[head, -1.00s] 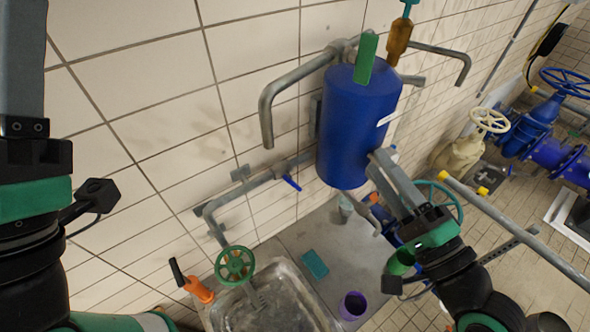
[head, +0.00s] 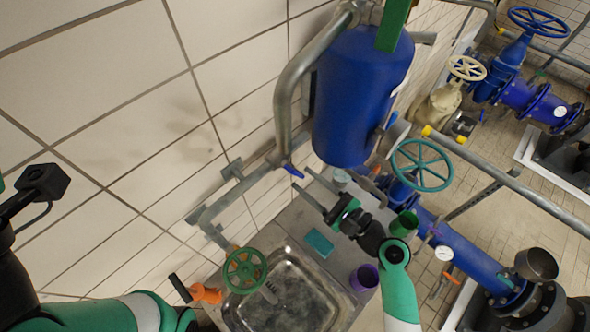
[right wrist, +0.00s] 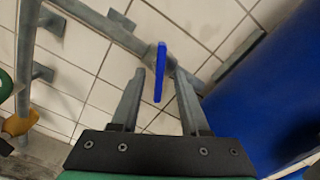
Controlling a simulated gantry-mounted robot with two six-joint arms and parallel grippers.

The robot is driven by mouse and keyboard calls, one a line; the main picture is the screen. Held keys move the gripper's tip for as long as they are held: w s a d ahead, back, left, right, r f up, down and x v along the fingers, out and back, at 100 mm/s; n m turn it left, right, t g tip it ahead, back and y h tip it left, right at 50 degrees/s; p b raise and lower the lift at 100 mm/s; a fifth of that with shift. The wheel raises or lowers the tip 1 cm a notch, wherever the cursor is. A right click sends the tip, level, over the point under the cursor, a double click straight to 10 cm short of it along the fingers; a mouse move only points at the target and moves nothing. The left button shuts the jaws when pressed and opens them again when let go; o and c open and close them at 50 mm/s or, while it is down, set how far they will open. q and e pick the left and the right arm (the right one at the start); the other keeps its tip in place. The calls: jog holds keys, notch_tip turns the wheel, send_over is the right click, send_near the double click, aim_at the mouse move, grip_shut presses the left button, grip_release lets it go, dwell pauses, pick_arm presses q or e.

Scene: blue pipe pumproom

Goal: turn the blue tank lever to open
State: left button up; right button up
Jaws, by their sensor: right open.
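The blue lever (head: 291,170) sits on the grey pipe at the lower left of the blue tank (head: 352,95). In the right wrist view the lever (right wrist: 160,72) lies between my fingers, long and thin, pointing back toward the gripper. My right gripper (head: 303,181) is open, with its fingertips close to the lever on either side. The wrist view also shows the open right gripper (right wrist: 160,88); I cannot tell whether a finger touches the lever. Part of my left arm shows at the left of the head view, but its gripper does not.
A green handwheel (head: 245,271) stands above the metal sink (head: 280,305). A teal sponge (head: 319,243), a green cup (head: 404,225) and a purple cup (head: 364,277) are around my right arm. A teal handwheel (head: 421,165) is right of the tank.

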aim_at(298, 175)
jog(key=x, duration=0.4)
jog(key=shift+a, duration=0.1)
grip_shut()
